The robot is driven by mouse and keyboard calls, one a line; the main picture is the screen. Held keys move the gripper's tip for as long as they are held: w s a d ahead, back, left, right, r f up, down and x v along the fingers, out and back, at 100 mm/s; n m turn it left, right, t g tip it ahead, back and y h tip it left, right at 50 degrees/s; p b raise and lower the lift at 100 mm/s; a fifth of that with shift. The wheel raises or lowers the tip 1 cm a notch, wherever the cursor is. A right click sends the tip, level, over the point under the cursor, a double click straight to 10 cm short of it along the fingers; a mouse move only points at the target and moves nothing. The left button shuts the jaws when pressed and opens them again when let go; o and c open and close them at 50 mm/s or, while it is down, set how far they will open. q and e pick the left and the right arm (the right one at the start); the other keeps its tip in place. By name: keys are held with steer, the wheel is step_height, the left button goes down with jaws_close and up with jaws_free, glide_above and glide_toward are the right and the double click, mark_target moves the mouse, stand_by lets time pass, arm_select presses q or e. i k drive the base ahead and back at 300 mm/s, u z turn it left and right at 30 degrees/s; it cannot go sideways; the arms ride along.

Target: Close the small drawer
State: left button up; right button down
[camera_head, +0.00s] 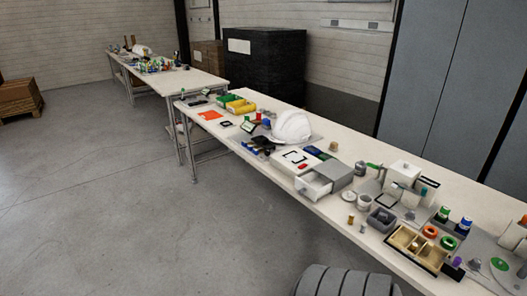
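The small drawer (315,186) is white and juts out of a small grey cabinet (341,172) on the near long table. It stands open, pulled out toward the table's front edge, and its inside shows from above. Neither of my grippers is in the head view, so nothing of mine touches the drawer here.
The long table (349,225) also bears a white helmet (291,126), a yellow bin (240,106) and a divided tan tray (420,246). White pots and a grey box (381,219) stand right of the drawer. The floor (150,220) left of the table is clear.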

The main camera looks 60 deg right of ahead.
mark_target(314, 186)
steer(key=z, duration=0.4)
steer(key=i, duration=0.95)
steer(key=z, duration=0.7)
